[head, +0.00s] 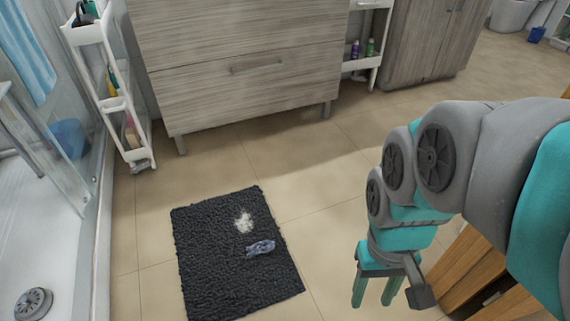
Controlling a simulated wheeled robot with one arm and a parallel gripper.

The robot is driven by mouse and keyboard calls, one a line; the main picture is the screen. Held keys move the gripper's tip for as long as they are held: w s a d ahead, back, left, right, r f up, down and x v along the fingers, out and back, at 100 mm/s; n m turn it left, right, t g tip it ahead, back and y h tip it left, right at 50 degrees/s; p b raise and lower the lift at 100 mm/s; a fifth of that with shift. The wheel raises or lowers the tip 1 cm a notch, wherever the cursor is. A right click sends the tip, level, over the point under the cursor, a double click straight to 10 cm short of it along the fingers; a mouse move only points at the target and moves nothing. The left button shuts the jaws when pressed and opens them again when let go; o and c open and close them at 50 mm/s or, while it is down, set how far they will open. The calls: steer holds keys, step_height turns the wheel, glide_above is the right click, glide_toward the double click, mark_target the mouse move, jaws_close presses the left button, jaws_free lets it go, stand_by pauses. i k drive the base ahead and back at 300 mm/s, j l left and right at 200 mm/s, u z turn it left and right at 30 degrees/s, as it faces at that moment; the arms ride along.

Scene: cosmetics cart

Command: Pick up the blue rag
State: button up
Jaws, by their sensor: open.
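A small crumpled blue-grey rag (261,248) lies on a dark shaggy bath mat (215,285) on the floor. A white patch (243,221) is on the mat just above and left of the rag. My gripper (373,304) points down at the lower right, to the right of the mat and apart from the rag. Its two teal fingers are spread with nothing visible between them.
A wood-grain drawer cabinet (240,75) stands behind the mat. A white cart (115,100) with bottles is at the left, beside the glass shower. Tiled floor around the mat is clear.

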mark_target(270, 245)
steer(key=i+z, duration=0.4)
steer(key=i, duration=0.75)
steer(key=i+u, duration=0.75)
steer(key=i+l+u, duration=0.35)
steer(key=i, duration=0.15)
steer(key=i+j+u, duration=0.15)
steer(key=u, duration=0.35)
steer(key=i+u, duration=0.3)
steer(key=u, duration=0.15)
steer(key=i+u, duration=0.3)
steer(key=u, duration=0.2)
steer(key=i+l+u, duration=0.1)
steer(key=i+u, duration=0.15)
steer(key=u, duration=0.25)
steer(key=i+j+u, duration=0.1)
steer(key=i+u, duration=0.6)
steer(key=u, duration=0.15)
steer(key=i+l+u, duration=0.15)
steer(key=i+u, duration=0.25)
steer(key=u, duration=3.9)
steer(key=j, duration=0.1)
